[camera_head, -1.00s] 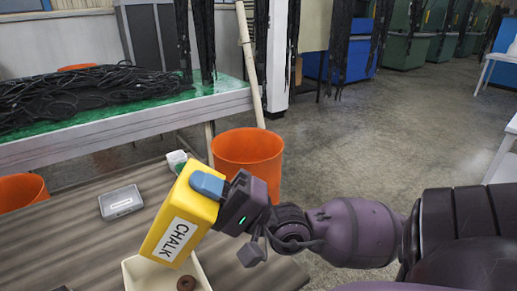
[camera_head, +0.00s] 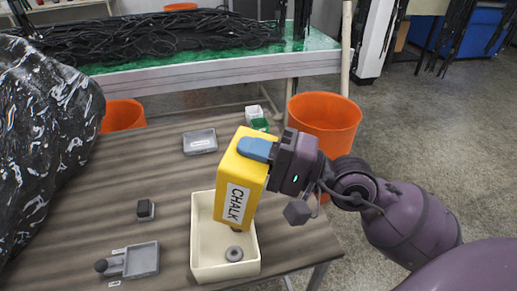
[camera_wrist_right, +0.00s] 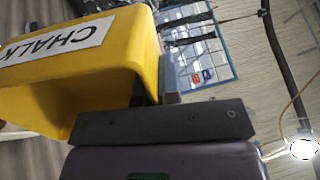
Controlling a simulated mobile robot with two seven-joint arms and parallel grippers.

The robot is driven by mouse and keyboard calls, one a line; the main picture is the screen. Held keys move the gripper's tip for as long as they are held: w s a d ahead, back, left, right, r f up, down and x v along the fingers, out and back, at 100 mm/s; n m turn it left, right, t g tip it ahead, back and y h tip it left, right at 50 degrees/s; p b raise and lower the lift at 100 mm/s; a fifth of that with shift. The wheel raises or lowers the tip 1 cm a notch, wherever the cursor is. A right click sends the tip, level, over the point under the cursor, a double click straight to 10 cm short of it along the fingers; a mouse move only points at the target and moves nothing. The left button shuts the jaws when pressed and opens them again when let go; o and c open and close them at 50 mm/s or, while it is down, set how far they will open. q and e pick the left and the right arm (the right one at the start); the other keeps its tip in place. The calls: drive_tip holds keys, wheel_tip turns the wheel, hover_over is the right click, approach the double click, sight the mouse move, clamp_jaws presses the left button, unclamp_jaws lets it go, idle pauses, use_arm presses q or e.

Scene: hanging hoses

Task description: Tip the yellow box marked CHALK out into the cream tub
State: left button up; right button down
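The yellow box marked CHALK (camera_head: 240,172) is held over the cream tub (camera_head: 200,255), its lower end above the tub's inside and tilted slightly. My right gripper (camera_head: 262,150) is shut on the box near its upper end, with a blue fingertip against it. The wrist view also shows the box (camera_wrist_right: 70,60) in the grip (camera_wrist_right: 160,95), with a hollow-looking yellow side facing the camera. A grey ring-shaped piece (camera_head: 234,254) lies in the tub. A small brown piece (camera_head: 236,229) shows just under the box; whether it touches the box is unclear. My left gripper is out of view.
On the wooden table are a grey case (camera_head: 200,141), a small dark block (camera_head: 146,210), a grey tray (camera_head: 142,260) and a green-and-white item (camera_head: 258,120). A shiny black heap (camera_head: 40,130) fills the left. Orange buckets (camera_head: 325,118) stand behind.

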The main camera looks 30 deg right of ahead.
sight(234, 145)
drive_tip(key=shift+w+a+r+g+h+p, duration=0.6)
drive_tip(key=shift+a+r+g+h+p, duration=0.1)
drive_tip(key=shift+r+p, duration=0.2)
drive_tip(key=shift+w+a+r+g+h+p, duration=0.35)
drive_tip(key=shift+g+h+p, duration=0.15)
drive_tip(key=shift+p, duration=0.75)
drive_tip(key=shift+w+a+r+g+h+p, duration=0.25)
drive_tip(key=shift+g+h+p, duration=0.15)
drive_tip(key=shift+p, duration=0.5)
drive_tip(key=shift+w+a+r+g+h+p, duration=0.1)
drive_tip(key=shift+w+a+g+h+p, duration=0.25)
drive_tip(key=shift+p, duration=0.9)
use_arm(q)
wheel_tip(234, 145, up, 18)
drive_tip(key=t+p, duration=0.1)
drive_tip(key=p, duration=1)
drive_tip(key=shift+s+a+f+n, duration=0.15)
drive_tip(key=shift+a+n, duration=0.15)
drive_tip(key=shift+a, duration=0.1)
use_arm(e)
drive_tip(key=w+a+f+g+h, duration=0.3)
drive_tip(key=w+a+g+h, duration=0.3)
drive_tip(key=g+h, duration=0.4)
drive_tip(key=shift+w+a, duration=0.4)
drive_tip(key=shift+w, duration=0.1)
